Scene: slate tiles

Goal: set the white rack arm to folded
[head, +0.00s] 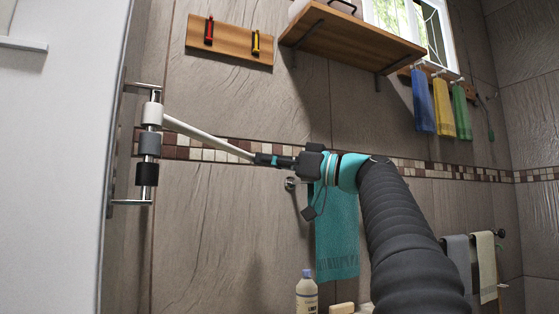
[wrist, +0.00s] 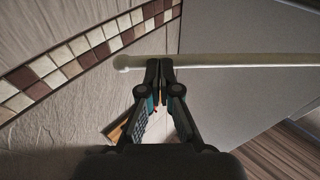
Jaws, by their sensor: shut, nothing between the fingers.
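The white rack arm (head: 208,138) is a thin white rod. It runs from the white collar (head: 152,114) on the upright metal bar out to the right, sloping slightly down in the head view. In the wrist view the rod (wrist: 240,60) lies level across the top, its rounded free end left of my fingertips. My gripper (head: 262,159) is shut and empty, by the rod's outer end. In the wrist view my gripper's fingertips (wrist: 160,66) overlap the rod near that end; I cannot tell if they touch it.
A grey collar (head: 150,144) and a black collar (head: 147,174) sit lower on the bar. A white panel (head: 50,160) stands at the left. A teal towel (head: 337,232) hangs behind my arm. A wooden shelf (head: 352,38) is above. A bottle (head: 307,294) stands below.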

